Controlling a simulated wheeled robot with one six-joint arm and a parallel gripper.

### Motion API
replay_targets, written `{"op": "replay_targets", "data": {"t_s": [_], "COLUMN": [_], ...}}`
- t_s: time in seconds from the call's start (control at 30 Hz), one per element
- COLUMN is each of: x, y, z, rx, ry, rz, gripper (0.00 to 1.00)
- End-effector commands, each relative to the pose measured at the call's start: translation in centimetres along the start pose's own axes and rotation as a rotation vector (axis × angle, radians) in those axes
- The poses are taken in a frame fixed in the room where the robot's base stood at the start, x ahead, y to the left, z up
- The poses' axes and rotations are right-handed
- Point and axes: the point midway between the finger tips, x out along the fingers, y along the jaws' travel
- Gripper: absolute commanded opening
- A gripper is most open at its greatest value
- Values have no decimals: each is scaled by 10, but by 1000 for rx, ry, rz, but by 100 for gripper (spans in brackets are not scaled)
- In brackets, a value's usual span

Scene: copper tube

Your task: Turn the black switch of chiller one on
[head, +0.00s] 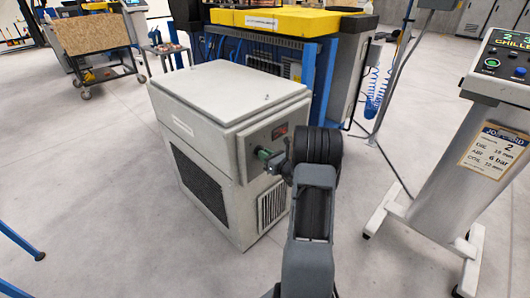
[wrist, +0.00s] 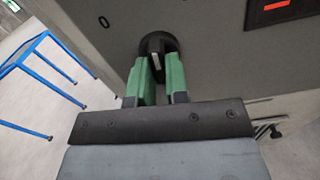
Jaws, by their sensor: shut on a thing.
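The chiller (head: 225,85) is a pale grey box left of centre in the head view, with a control panel on its right-hand face. The black switch (wrist: 158,42) is a round knob with a white mark, on the grey panel in the wrist view. A "0" is printed to its upper left. My gripper (wrist: 159,68) has green fingers on either side of the knob's grip and is shut on it. In the head view my gripper (head: 266,155) is at the panel and hides the switch.
A red lit display (wrist: 276,5) is to the right of the switch; it also shows in the head view (head: 279,131). A control stand (head: 470,150) on a wheeled base is at the right. A yellow-topped machine (head: 280,20) stands behind the chiller.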

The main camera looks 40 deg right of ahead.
Motion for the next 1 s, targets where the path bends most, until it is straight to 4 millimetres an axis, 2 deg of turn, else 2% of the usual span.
{"op": "replay_targets", "data": {"t_s": [0.5, 1.0], "x": [0, 0], "y": [2, 1], "z": [2, 1], "rx": [446, 646], "ry": [0, 0], "rz": [-1, -1], "gripper": [0, 0]}}
